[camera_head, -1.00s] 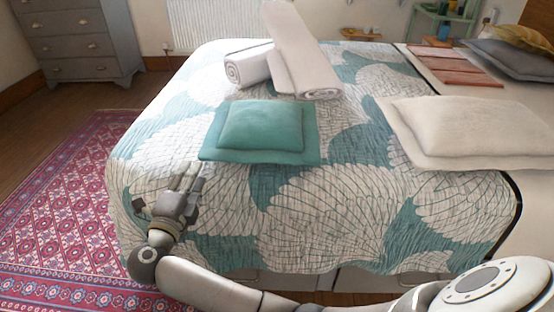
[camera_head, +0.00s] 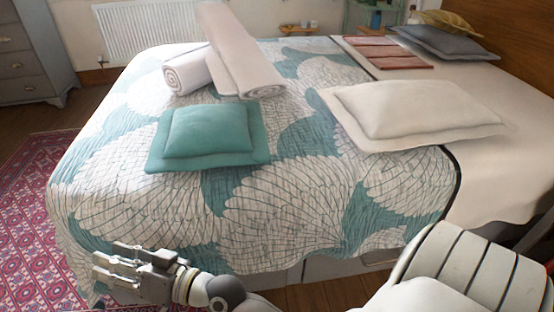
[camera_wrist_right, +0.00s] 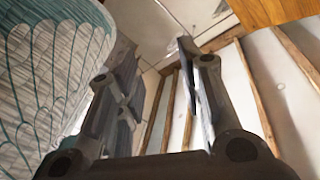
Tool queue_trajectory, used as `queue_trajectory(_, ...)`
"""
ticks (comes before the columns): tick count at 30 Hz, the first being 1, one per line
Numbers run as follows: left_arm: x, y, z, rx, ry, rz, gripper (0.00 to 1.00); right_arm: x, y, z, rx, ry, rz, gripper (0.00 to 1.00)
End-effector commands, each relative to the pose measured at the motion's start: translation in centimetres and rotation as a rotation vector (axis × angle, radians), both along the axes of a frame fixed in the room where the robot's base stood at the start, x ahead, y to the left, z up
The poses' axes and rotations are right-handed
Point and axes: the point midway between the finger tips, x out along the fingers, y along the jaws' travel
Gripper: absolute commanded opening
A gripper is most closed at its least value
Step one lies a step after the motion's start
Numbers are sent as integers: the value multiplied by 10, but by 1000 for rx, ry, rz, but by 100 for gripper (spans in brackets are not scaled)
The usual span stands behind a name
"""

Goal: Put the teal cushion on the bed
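The teal cushion (camera_head: 207,130) lies flat on the patterned bedspread of the bed (camera_head: 300,205), near its foot end, in the head view. Nothing holds it. My right gripper (camera_head: 110,264) is beside the bed's near lower-left corner, well in front of and below the cushion, and apart from it. In the right wrist view the right gripper's two fingers (camera_wrist_right: 158,85) stand apart with nothing between them, beside the hanging bedspread. My left gripper does not show in the head view.
Two rolled white towels (camera_head: 235,65) lie behind the cushion. A grey chest of drawers (camera_head: 30,55) stands back left. A patterned rug (camera_head: 30,205) covers the left floor.

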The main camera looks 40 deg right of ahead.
Motion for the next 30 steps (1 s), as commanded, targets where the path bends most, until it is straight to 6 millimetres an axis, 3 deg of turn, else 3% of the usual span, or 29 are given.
queue_trajectory(5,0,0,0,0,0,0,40,-50,-27,-72,-324,212,72,35)
queue_trajectory(9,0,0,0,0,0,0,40,-100,-72,-125,-569,428,88,35)
queue_trajectory(13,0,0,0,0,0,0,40,-150,-126,-158,-766,645,69,35)
queue_trajectory(18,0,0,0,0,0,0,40,-204,-181,-174,-927,865,24,35)
queue_trajectory(21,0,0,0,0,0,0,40,-221,-197,-176,-970,936,5,35)
queue_trajectory(30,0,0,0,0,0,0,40,-228,-204,-177,-988,967,-2,35)
